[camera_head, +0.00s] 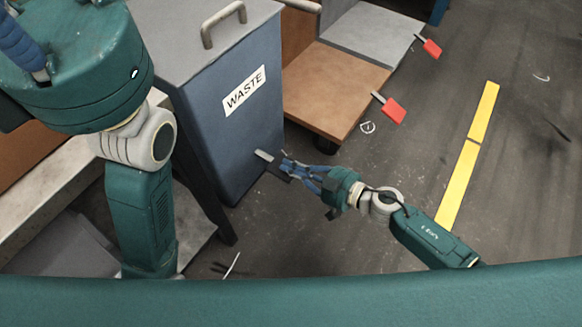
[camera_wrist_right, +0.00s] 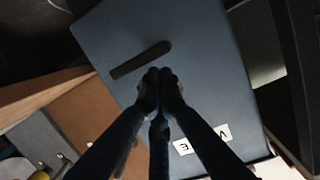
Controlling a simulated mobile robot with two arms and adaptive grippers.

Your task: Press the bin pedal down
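The blue waste bin (camera_head: 228,130) has a grey lid with a handle and a white WASTE label (camera_head: 244,91). Its pedal (camera_head: 265,156), a light stem with a dark end, sticks out low on the front; the lid looks shut. My right gripper (camera_head: 288,170) is at the pedal's outer end, partly covering it. In the right wrist view, its fingertips (camera_wrist_right: 160,76) are together just beside the dark pedal bar (camera_wrist_right: 140,60); contact is unclear.
A pale bench (camera_head: 60,190) with a dark leg is at left. The floor right of my right arm is open, with a yellow stripe (camera_head: 468,155).

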